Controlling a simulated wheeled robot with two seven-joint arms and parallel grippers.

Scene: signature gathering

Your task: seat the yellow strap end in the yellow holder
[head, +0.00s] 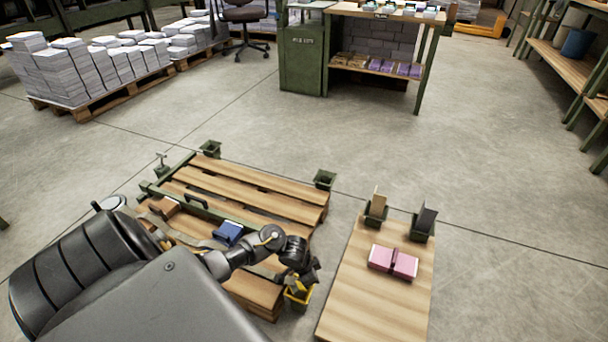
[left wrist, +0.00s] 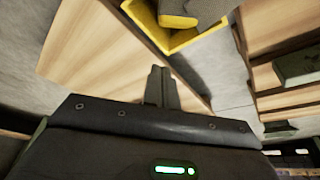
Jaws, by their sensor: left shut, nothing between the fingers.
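The yellow holder (head: 299,298) is a small open box at the right front corner of the pallet. It also shows at the top of the left wrist view (left wrist: 178,44). The strap end, a dark grey piece with a yellow part (left wrist: 178,20), is at the holder's mouth, within its rim; how deep it sits I cannot tell. My left gripper (head: 308,272) is just above and beside the holder. In the left wrist view its fingers (left wrist: 160,76) are shut, empty, and apart from the strap end. My right gripper is not in view.
The slatted pallet (head: 250,178) carries a blue item (head: 229,232) and a strap, with green corner holders around it. A wooden board (head: 375,300) to the right bears pink blocks (head: 392,262) and two dark holders with upright pieces.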

